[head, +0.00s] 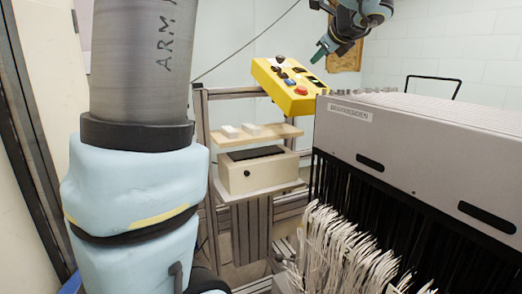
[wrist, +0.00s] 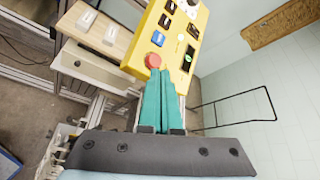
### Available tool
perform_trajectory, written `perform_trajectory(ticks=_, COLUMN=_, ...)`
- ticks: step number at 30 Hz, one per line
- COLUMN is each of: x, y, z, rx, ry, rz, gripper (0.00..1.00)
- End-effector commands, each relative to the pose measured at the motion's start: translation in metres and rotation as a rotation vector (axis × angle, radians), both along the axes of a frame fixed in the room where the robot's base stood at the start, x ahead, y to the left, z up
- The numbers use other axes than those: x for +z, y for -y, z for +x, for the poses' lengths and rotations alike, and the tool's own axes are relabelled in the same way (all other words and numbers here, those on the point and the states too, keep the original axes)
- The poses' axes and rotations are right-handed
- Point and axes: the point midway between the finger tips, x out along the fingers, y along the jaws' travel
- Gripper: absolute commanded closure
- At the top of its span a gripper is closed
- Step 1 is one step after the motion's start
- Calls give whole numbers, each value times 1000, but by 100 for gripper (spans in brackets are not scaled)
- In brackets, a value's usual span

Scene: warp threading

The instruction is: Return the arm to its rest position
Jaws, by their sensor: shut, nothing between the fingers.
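My gripper (head: 320,50) is at the top of the head view, above and to the right of the yellow control box, with its green fingers pointing down and left. In the wrist view the green fingers of my gripper (wrist: 163,80) lie side by side with nothing between them. The yellow control box (head: 268,82) has several buttons and a red round knob. In the wrist view the control box (wrist: 205,25) lies just beyond the fingertips, its red knob (wrist: 153,61) close to them in the picture. I cannot tell whether they touch. My arm fills the left of the head view.
A grey machine housing (head: 400,140) with dark slots stands at the right, with pale threads (head: 335,245) hanging below. A wooden shelf (head: 255,135) holds two small white blocks. A beige box (head: 255,172) sits under it. A black wire frame (wrist: 235,103) stands by the wall.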

Motion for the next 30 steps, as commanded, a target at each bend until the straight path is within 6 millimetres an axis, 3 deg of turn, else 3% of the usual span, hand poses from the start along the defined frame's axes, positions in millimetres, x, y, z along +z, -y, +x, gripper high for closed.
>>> perform_trajectory(ticks=11, x=-57, y=-36, z=-5, rx=119, ry=-125, rz=-146, gripper=100)
perform_trajectory(ticks=20, x=-141, y=-91, z=-29, rx=361, ry=-295, rz=-403, gripper=100)
perform_trajectory(ticks=23, x=-183, y=-119, z=-50, rx=528, ry=-368, rz=-556, gripper=100)
perform_trajectory(ticks=27, x=-253, y=-165, z=-102, rx=913, ry=-458, rz=-875, gripper=100)
perform_trajectory(ticks=30, x=-293, y=-190, z=-143, rx=1234, ry=-461, rz=-1111, gripper=100)
